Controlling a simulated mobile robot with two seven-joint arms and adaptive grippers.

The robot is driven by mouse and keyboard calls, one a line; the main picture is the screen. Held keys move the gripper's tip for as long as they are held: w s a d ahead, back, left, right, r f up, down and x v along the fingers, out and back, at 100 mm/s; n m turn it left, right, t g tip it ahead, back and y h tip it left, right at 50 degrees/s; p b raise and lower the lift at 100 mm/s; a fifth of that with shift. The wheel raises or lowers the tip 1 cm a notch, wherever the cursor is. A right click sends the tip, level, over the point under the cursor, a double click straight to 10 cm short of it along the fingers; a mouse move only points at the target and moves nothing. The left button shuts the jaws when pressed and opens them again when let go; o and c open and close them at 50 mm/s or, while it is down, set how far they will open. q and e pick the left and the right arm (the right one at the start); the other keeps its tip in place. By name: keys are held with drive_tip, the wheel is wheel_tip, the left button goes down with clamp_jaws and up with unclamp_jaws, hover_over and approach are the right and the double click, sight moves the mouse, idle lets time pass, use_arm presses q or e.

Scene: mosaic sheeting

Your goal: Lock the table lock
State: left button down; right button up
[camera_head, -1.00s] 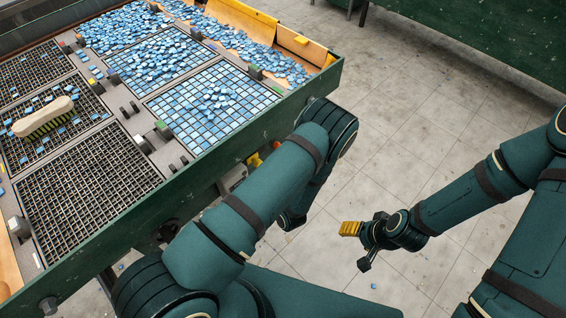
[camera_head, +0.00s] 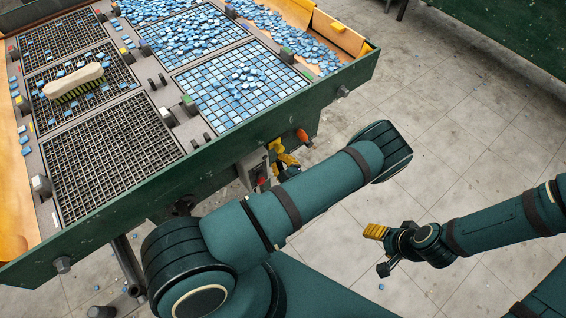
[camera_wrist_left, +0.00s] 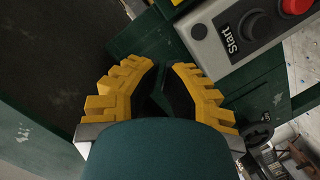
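The table (camera_head: 330,90) is a dark green framed workbench. A grey control box (camera_head: 253,168) with a red button hangs on its near side; in the left wrist view the box (camera_wrist_left: 230,35) is marked "Start". My left gripper (camera_head: 285,157) is beside the box under the table edge, partly hidden by my arm. In the left wrist view its two yellow fingers (camera_wrist_left: 163,72) stand apart, with a narrow dark green bar between them. I cannot tell if that bar is the table lock or is touched. My right gripper (camera_head: 375,232) hangs over the floor, away from the table.
The table top holds dark grids (camera_head: 100,155), blue tiles (camera_head: 235,90) and a brush (camera_head: 75,80). An orange part (camera_head: 302,135) shows under the table edge. A black round knob (camera_wrist_left: 257,136) is right of the fingers.

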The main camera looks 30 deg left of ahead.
sight(277, 149)
use_arm(q)
drive_tip(key=shift+w+a+f+b, duration=0.35)
drive_tip(key=shift+w+a+f, duration=0.4)
drive_tip(key=shift+w, duration=0.25)
drive_tip(key=shift+w+a+f+b, duration=0.4)
drive_tip(key=shift+w+a+f, duration=0.2)
drive_tip(key=shift+w+a, duration=0.4)
drive_tip(key=shift+w+a+f+b, duration=0.35)
drive_tip(key=shift+w+a+f, duration=0.35)
drive_tip(key=shift+w, duration=0.35)
use_arm(e)
drive_tip(key=shift+w+f, duration=0.25)
drive_tip(key=shift+f, duration=0.95)
drive_tip(key=shift+d, duration=0.1)
